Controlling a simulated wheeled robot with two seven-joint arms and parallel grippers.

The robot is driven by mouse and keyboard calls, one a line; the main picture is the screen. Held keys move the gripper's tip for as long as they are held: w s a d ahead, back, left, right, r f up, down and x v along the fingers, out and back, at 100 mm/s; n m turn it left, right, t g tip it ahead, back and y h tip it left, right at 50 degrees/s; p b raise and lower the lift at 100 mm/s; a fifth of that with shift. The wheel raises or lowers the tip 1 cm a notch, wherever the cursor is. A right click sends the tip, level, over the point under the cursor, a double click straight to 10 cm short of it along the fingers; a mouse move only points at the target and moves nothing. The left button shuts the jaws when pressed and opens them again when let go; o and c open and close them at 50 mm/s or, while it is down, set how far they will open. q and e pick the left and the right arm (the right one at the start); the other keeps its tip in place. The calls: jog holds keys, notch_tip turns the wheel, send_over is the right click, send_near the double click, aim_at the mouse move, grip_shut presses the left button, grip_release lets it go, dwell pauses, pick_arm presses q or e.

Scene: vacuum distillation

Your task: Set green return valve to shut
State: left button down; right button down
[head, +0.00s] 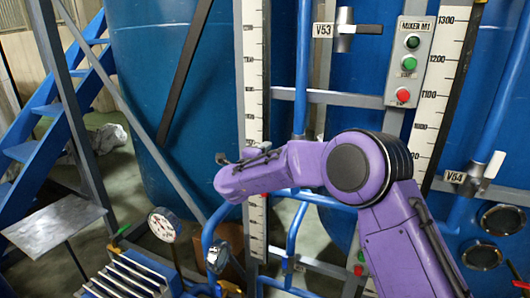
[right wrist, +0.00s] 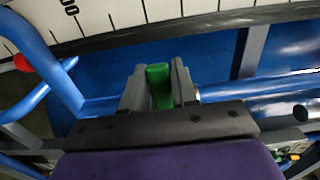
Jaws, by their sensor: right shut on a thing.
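In the right wrist view, the green valve handle (right wrist: 159,86) stands between the two grey fingers of my right gripper (right wrist: 158,78). The fingers are shut on it, one on each side. Blue pipe runs to both sides behind the handle. In the head view my purple right arm reaches left across the middle, in front of the blue pipes. Its wrist end hides the fingers and the green handle there. The handle's angle to its pipe is hard to tell. My left gripper is not in view.
Blue tanks (head: 150,100) and white level scales (head: 436,90) stand behind the arm. Valve V53 (head: 344,30) and the mixer M1 box (head: 408,62) are above, V54 (head: 474,176) at right. A round gauge (head: 163,224) and blue stairs (head: 45,110) are at left.

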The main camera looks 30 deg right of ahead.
jog(key=shift+f, duration=0.1)
jog(key=c, duration=1)
grip_release()
jog(key=shift+o, duration=0.2)
jog(key=b+v, duration=0.3)
jog(key=v, duration=0.7)
jog(key=shift+s+b, duration=0.15)
jog(key=shift+b, duration=0.15)
jog(key=shift+a, duration=0.15)
